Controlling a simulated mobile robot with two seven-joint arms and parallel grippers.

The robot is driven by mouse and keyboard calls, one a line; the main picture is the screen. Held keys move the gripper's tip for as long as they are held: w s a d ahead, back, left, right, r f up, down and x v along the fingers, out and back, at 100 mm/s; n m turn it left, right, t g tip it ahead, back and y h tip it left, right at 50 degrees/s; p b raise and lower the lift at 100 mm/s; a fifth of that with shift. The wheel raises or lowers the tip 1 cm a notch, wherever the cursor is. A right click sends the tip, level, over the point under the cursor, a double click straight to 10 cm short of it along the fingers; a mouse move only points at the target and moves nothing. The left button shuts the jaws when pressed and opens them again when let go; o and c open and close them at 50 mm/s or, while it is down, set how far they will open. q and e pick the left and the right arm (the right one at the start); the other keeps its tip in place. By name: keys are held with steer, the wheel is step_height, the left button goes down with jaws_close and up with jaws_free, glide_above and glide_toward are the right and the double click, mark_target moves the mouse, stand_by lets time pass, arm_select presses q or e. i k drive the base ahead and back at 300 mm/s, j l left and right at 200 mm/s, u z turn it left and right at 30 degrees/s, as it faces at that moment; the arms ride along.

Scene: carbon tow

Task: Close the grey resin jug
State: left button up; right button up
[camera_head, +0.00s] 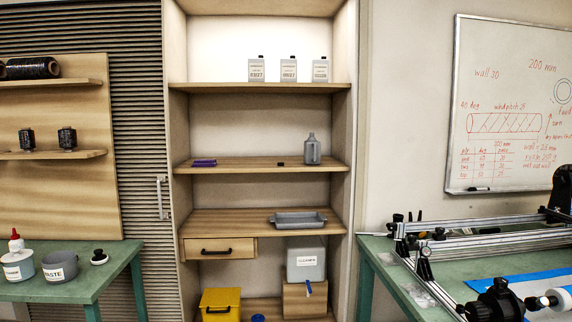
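A grey jug-like bottle (312,151) with a narrow neck stands upright on the middle shelf, near its right end. No dark cap shows on its neck, though it is too small to be sure. A small flat black piece (280,164), possibly a cap, lies on the same shelf just left of the bottle, apart from it. Neither of my grippers is in view.
The middle shelf (225,168) also holds a purple item (204,163) at left. Several black-capped containers stand above, and a grey tray (297,219) lies below. Green tables (120,265) flank the shelving; the right one (375,272) carries a railed machine (480,240).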

mark_target(312, 147)
steer(key=i+j+u, duration=0.1)
steer(key=i+j, duration=0.6)
steer(key=i+l+u, duration=0.1)
steer(key=i, duration=0.5)
steer(key=i+l+u, duration=0.1)
steer(key=i, duration=0.55)
steer(key=i+l+u, duration=0.15)
steer(key=i+l, duration=0.8)
